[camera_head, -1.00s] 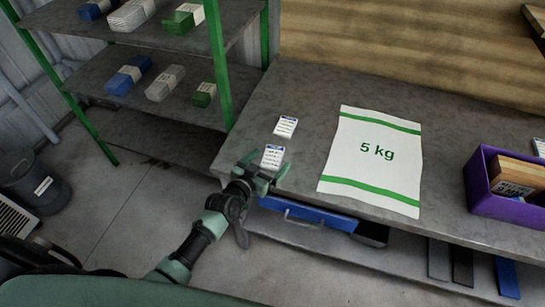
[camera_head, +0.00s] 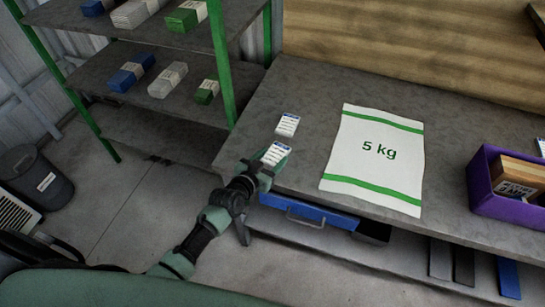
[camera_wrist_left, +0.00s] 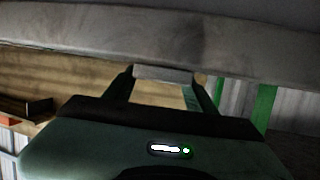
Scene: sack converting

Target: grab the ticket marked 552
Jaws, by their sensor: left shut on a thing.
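My left gripper (camera_head: 267,163) is at the front left edge of the grey bench, shut on a small white ticket (camera_head: 276,153) with a blue top band. In the left wrist view the two fingers (camera_wrist_left: 164,76) hold the ticket's pale edge (camera_wrist_left: 163,73) between their tips. A second, similar ticket (camera_head: 287,125) lies flat on the bench just behind it. The print on both tickets is too small to read, so I cannot tell which is marked 552. My right gripper is not in view.
A white sack marked 5 kg (camera_head: 376,147) lies on the bench (camera_head: 300,90) to the right. A purple box (camera_head: 505,205) stands further right. A blue drawer (camera_head: 300,214) is under the front edge. A green-posted shelf (camera_head: 150,115) with bundles stands at the left.

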